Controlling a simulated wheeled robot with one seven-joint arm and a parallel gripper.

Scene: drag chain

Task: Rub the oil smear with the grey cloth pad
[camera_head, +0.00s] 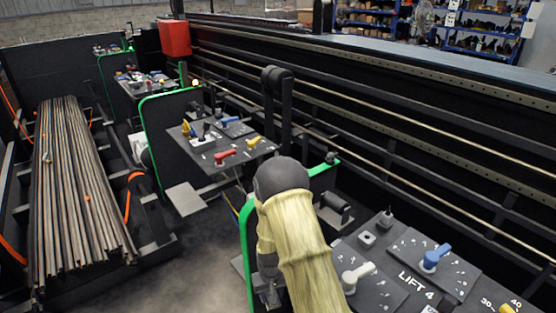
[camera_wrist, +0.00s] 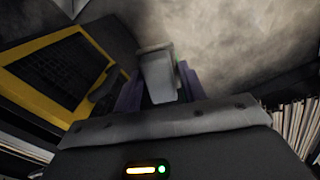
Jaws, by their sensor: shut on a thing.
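My gripper (camera_wrist: 158,88) shows in the wrist view, its two purplish fingers closed on the sides of a pale grey block, which looks like the grey cloth pad (camera_wrist: 156,70). The pad stands out beyond the fingertips, with a blotchy grey floor behind it. I cannot tell whether it touches anything. In the head view my yellow-sleeved arm reaches up from the bottom, and my gripper and the pad are hidden there. I cannot make out the oil smear for certain in either view.
The LIFT 4 control panel (camera_head: 385,270) with knobs lies right of my arm. Another control panel (camera_head: 228,143) with red and yellow handles stands behind it. Long rods (camera_head: 80,190) lie in a rack at left. A yellow-framed dark panel (camera_wrist: 62,72) is close by in the wrist view.

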